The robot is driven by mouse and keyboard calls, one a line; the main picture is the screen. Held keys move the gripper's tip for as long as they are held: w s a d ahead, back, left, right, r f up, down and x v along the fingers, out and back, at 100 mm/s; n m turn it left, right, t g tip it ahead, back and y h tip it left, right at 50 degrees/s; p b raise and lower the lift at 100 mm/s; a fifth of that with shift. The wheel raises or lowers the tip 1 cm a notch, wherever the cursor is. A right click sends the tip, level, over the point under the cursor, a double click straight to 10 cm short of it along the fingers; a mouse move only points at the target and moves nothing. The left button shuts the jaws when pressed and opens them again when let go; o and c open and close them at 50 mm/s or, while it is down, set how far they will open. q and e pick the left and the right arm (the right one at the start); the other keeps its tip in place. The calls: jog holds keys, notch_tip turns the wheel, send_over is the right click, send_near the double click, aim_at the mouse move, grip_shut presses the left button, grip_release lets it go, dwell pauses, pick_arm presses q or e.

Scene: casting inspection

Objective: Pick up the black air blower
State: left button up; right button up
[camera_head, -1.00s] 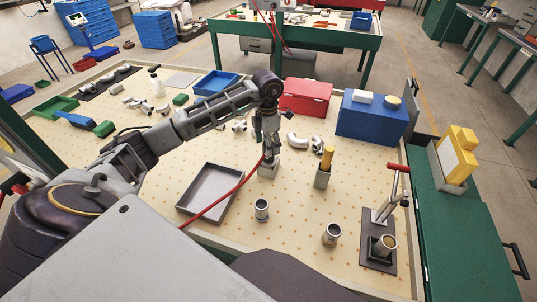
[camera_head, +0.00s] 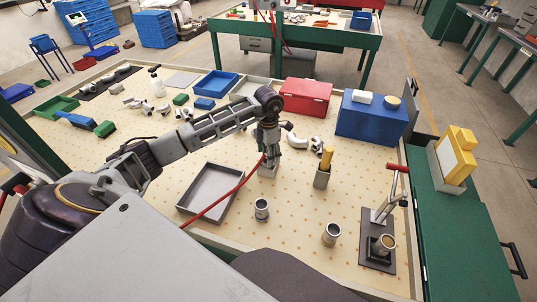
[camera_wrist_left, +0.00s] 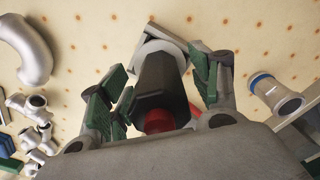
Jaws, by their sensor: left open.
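The black air blower (camera_wrist_left: 158,82) shows in the left wrist view as a dark body with a red end, between the fingers of my left gripper (camera_head: 270,148). A pale round rim lies behind it. In the head view the blower is mostly hidden by my gripper, above a small grey holder (camera_head: 268,171). A red hose (camera_head: 215,205) runs from there to the lower left. My left gripper is open, its green-padded fingers (camera_wrist_left: 160,78) on either side of the blower. Exact contact cannot be told. My right gripper is not in view.
A grey tray (camera_head: 234,211) lies left of the holder. Metal cylinders (camera_head: 261,209) and a red-handled clamp (camera_head: 393,195) are nearer the front. Pipe elbows (camera_head: 306,139), a red box (camera_head: 305,97) and a blue box (camera_head: 372,121) lie behind.

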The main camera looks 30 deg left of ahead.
pick_arm(q)
jog(key=c, duration=1.3)
jog(key=shift+o, duration=0.2)
jog(key=shift+r, duration=0.1)
jog(key=shift+r, duration=4.95)
jog(key=o, duration=0.5)
jog(key=c, duration=0.4)
